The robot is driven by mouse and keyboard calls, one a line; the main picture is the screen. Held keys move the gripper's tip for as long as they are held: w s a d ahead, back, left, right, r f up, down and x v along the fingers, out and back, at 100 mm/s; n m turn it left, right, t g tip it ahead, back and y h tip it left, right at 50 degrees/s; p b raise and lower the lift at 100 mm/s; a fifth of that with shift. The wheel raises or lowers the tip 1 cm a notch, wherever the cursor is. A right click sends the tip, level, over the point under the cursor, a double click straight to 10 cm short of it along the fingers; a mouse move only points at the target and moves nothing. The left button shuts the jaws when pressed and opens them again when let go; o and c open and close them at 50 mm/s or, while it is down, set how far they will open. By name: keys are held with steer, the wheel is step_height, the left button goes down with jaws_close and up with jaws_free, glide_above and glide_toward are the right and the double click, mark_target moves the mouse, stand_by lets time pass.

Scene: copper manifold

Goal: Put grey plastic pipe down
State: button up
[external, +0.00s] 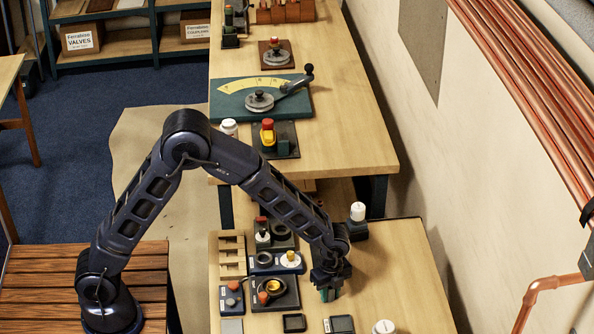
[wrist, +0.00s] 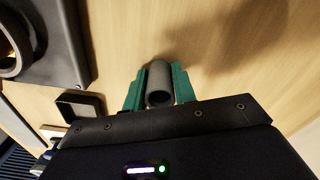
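The grey plastic pipe (wrist: 159,84) is a short hollow tube seen nearly end-on in the wrist view. It sits between the two green fingers of my gripper (wrist: 158,88), which are closed against its sides. In the external view my gripper (external: 328,291) points down low over the near wooden table (external: 412,285), right of the fixtures. The pipe cannot be made out clearly there. I cannot tell whether its lower end touches the table.
Small black trays (external: 294,322) (external: 342,324) lie at the front. A dark block with a white-topped knob (external: 357,222) stands behind.

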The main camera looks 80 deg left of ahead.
mark_target(330, 288)
steer(key=o, duration=0.3)
steer(key=shift+r, duration=0.15)
step_height(330, 288, up, 12)
steer(key=s+r+n+t, duration=0.1)
steer(key=s+r+n, duration=0.2)
steer(key=s+r, duration=0.55)
steer(key=s+r+n+t, duration=0.1)
steer(key=s+r+n, duration=0.2)
steer(key=s+r, duration=0.6)
steer(key=s+n+t, duration=0.1)
steer(key=s+n, duration=0.1)
steer(key=s, duration=0.6)
steer(key=s+n, duration=0.3)
steer(key=s, duration=0.5)
steer(key=s+n+t, duration=0.1)
steer(key=s+n, duration=0.1)
steer(key=s, duration=0.6)
steer(key=shift+s+f+n+t, duration=0.3)
